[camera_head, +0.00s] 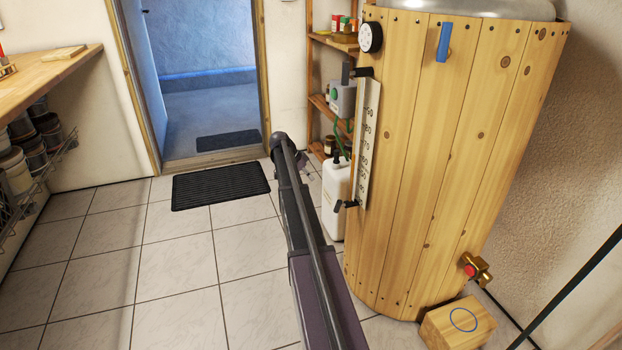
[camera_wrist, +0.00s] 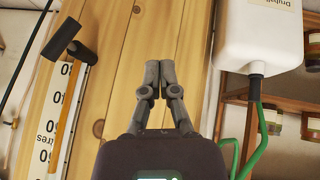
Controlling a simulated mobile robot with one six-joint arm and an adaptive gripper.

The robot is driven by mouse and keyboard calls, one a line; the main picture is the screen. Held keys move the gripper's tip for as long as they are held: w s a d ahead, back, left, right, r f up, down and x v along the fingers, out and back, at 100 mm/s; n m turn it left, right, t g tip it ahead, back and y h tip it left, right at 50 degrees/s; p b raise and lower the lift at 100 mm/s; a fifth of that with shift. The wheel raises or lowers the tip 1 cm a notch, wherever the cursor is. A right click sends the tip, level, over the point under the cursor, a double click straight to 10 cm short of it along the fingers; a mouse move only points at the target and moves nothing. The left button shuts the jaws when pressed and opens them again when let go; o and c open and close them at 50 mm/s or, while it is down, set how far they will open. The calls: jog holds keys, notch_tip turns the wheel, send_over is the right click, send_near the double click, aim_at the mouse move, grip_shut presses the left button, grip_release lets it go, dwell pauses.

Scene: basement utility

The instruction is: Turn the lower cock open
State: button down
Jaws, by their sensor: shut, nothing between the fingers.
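The gauge on the wooden-clad tank (camera_head: 440,150) has a scale and a tube between two black-handled cocks. The lower cock (camera_head: 345,204) is at the scale's bottom end, the upper cock (camera_head: 360,72) at its top. The wrist view looks upside down, so the lower cock (camera_wrist: 76,45) shows at its upper left, its black lever slanting. My gripper (camera_wrist: 160,72) is shut and empty in front of the tank boards, to the right of the cock in that view and apart from it. In the head view my arm hides most of the gripper.
A white canister (camera_head: 335,195) with a green hose stands beside the tank, near my gripper; it also shows in the wrist view (camera_wrist: 258,35). Shelves (camera_head: 332,42) stand behind. A brass valve (camera_head: 476,269) and wooden block (camera_head: 462,322) are low right.

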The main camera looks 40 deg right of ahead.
jog(key=s+a+n+t+y, duration=0.1)
jog(key=s+a+n, duration=0.2)
jog(key=a, duration=0.6)
jog(key=s+a+f+n+t+p, duration=0.15)
jog(key=a+n, duration=0.25)
jog(key=a, duration=0.6)
jog(key=s+a+n+t+y, duration=0.1)
jog(key=s+a+n, duration=0.2)
jog(key=a, duration=0.6)
jog(key=s+a+n+y, duration=0.1)
jog(key=s+a+n, duration=0.3)
jog(key=a, duration=0.4)
jog(key=s+a+n+y, duration=0.1)
jog(key=s+a+n, duration=0.2)
jog(key=s+a, duration=0.3)
jog(key=s+a+n+t+y, duration=0.1)
jog(key=s+a+n, duration=0.3)
jog(key=a, duration=0.6)
jog(key=shift+s+a+r+n+y+p, duration=0.25)
jog(key=shift+s+p, duration=0.2)
jog(key=shift+s, duration=0.4)
jog(key=shift+d, duration=0.15)
